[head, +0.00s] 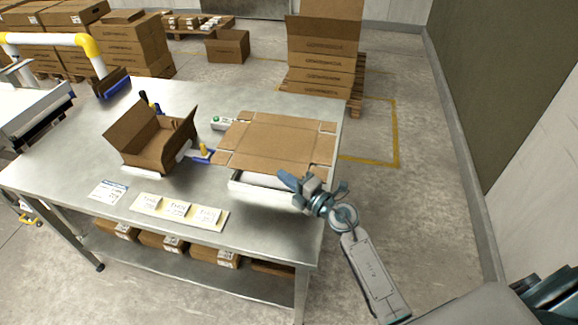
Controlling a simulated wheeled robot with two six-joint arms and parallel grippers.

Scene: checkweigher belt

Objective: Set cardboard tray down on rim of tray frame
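The cardboard tray (270,140) is a flat, brown, creased sheet with notched corners at the right end of the steel table. It lies level over a white tray frame (262,182), whose near side shows below the sheet; the rest of the frame is hidden. I cannot tell whether the sheet touches the rim all round. My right gripper (291,182) is at the sheet's near right edge, its arm coming from the lower right. Its fingers are small and overlap the edge in view, so I cannot tell whether they hold it. My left gripper is not in view.
A folded open cardboard box (150,140) stands left on the steel table (100,160). A pale labelled strip (180,210) and a paper card (109,189) lie in front. A small white box with a green button (222,123) is behind. Stacked cartons (322,60) stand beyond.

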